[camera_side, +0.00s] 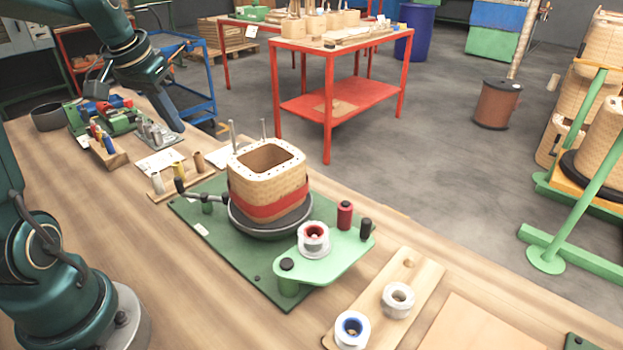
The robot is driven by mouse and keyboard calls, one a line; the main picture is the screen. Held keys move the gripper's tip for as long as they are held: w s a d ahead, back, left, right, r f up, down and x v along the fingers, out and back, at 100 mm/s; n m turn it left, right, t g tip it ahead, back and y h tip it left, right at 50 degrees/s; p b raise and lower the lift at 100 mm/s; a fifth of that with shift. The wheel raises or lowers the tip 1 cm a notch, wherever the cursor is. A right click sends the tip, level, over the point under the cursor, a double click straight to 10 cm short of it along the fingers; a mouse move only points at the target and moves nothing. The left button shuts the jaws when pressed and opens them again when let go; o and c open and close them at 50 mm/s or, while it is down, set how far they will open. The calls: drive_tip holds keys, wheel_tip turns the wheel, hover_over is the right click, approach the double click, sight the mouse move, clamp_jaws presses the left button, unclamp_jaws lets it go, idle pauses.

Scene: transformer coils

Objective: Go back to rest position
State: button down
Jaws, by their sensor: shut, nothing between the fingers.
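My gripper (174,122) hangs from my teal arm at the upper left, with its fingers together and empty. It is above the back left of the wooden workbench (100,203), near a small metal block and a white paper. In the middle of the bench, a square wound coil (268,178) with a red band (275,207) stands upright on a round dark turntable (270,222) on a green base plate (215,243). My gripper is apart from the coil, to its left and higher.
A light green bracket (325,258) holds a tape roll (314,238) and a red spool (345,215). A wooden board (420,265) with more rolls lies in front. Tools and small holders crowd the back left of the bench. A red table (340,100) stands behind.

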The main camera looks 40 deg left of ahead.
drive_tip(key=s+d+r+m+t, duration=0.1)
drive_tip(key=d+r+m, duration=0.1)
drive_tip(key=d, duration=0.5)
drive_tip(key=s+d+r+m+t, duration=0.1)
drive_tip(key=d+r+m, duration=0.1)
drive_tip(key=d, duration=0.6)
drive_tip(key=s+d+f+h, duration=0.1)
drive_tip(key=s+d+f, duration=0.4)
drive_tip(key=s, duration=0.3)
drive_tip(key=shift+s, duration=0.2)
